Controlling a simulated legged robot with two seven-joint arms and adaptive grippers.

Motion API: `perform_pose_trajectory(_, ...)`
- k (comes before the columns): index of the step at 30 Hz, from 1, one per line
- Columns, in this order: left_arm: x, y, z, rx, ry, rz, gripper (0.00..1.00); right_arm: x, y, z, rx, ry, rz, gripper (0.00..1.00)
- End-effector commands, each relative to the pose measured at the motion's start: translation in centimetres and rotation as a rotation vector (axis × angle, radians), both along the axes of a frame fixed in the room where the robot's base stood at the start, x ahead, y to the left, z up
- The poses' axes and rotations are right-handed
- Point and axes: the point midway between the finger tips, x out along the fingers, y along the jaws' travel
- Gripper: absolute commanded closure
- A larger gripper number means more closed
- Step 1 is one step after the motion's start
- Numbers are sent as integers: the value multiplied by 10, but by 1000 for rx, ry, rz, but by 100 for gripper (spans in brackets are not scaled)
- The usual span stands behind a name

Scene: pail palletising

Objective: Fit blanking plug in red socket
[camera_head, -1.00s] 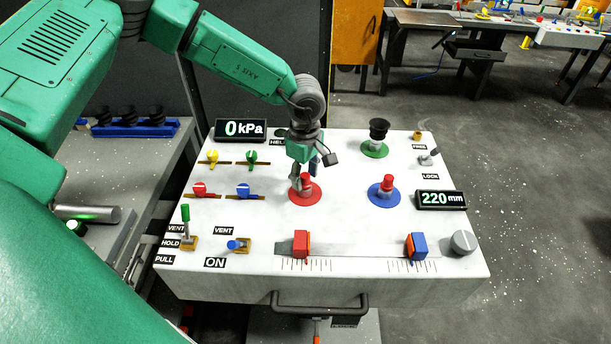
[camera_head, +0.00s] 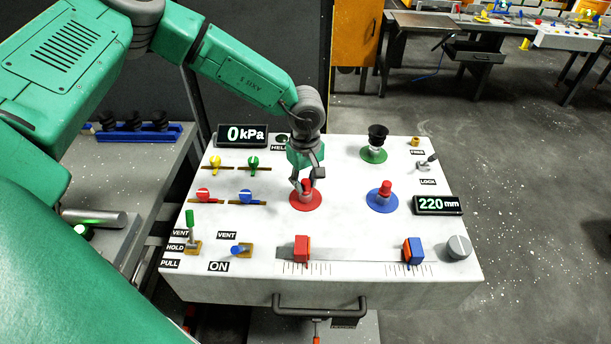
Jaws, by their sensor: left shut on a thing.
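The red socket (camera_head: 313,202) is a red disc on the white panel, left of the blue socket. A red blanking plug (camera_head: 306,186) stands upright over its middle. My left gripper (camera_head: 303,183) reaches down from behind and is shut on this plug, with its fingers partly hiding it. I cannot tell how deep the plug sits in the socket. Another red plug (camera_head: 385,187) stands in the blue socket (camera_head: 383,204). A green socket (camera_head: 374,155) behind carries a black suction cup (camera_head: 378,133). My right gripper is not in view.
The white panel (camera_head: 350,285) carries coloured levers at left, a red slider block (camera_head: 302,249), a blue slider block (camera_head: 413,251) and a grey knob (camera_head: 458,247). Displays read 0 kPa and 220 mm. Black cups stand in a blue rack (camera_head: 133,135) on the left bench.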

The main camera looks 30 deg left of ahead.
Motion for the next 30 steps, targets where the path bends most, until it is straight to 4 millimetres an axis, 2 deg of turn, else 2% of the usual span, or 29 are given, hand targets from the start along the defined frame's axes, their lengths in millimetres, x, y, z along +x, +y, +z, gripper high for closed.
perform_pose_trajectory(1,0,0,3,0,1,-66,100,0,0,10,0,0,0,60)
perform_pose_trajectory(7,0,0,2,-1,0,-342,100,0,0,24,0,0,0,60)
perform_pose_trajectory(8,0,0,0,0,-1,-347,72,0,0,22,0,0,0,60)
perform_pose_trajectory(9,0,0,-1,0,-1,-342,58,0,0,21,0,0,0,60)
perform_pose_trajectory(10,0,0,-1,0,-1,-341,54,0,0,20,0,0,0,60)
perform_pose_trajectory(18,-1,0,0,0,-1,-339,54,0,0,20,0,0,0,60)
perform_pose_trajectory(22,0,0,7,0,-3,-338,54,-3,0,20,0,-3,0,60)
perform_pose_trajectory(26,1,0,28,-1,-4,-338,54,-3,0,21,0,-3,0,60)
perform_pose_trajectory(30,1,0,59,-1,-5,-338,54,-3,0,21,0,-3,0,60)
